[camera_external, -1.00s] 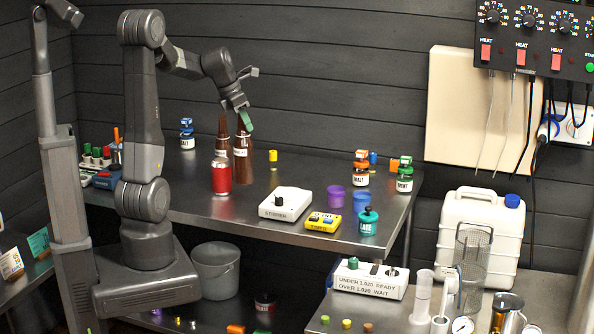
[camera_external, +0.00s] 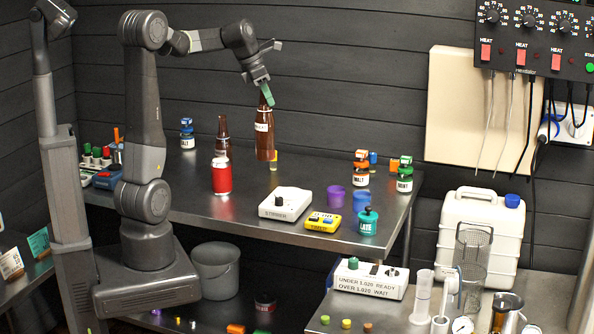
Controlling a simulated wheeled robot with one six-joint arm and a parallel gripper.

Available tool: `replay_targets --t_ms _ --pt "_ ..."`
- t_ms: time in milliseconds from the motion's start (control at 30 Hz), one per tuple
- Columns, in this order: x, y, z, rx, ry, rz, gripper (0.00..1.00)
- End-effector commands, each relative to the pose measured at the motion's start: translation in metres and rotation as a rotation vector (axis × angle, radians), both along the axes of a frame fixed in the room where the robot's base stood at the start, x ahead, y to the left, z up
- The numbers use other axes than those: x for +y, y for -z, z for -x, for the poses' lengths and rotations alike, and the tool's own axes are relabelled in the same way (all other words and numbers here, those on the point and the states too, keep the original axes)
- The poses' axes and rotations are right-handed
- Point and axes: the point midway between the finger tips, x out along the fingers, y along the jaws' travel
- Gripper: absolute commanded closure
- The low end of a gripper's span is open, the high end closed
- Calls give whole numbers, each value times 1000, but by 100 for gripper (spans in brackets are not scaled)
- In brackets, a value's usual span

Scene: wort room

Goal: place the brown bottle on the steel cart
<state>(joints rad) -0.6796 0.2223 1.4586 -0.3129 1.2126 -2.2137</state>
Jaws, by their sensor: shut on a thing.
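My gripper (camera_external: 264,92) is shut on the neck of a brown bottle (camera_external: 265,140) with a white label. The bottle hangs nearly upright, a little above the steel table (camera_external: 190,200), in front of a small yellow piece. A second brown bottle (camera_external: 222,135) stands on the table to the left, behind a red can (camera_external: 221,177). At the lower right is a steel surface (camera_external: 392,318), which may be the cart; its legs or wheels are not in view.
On the table are a white stirrer (camera_external: 286,203), a yellow timer (camera_external: 323,222), a purple cup (camera_external: 336,196), a teal jar (camera_external: 367,222) and labelled jars (camera_external: 361,172).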

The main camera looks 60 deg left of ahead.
Motion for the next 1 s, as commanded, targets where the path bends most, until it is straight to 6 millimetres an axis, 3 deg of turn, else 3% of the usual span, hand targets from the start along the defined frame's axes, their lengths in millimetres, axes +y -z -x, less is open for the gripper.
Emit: replay_targets --t_ms 200,500,733,1000 --pt "-65 -3 -51 0 158 -2 100" --pt "-176 -5 -104 -1 377 -2 100" --pt "-275 -5 -126 -1 542 -2 100" --pt "-399 -2 -126 -2 736 -3 100"
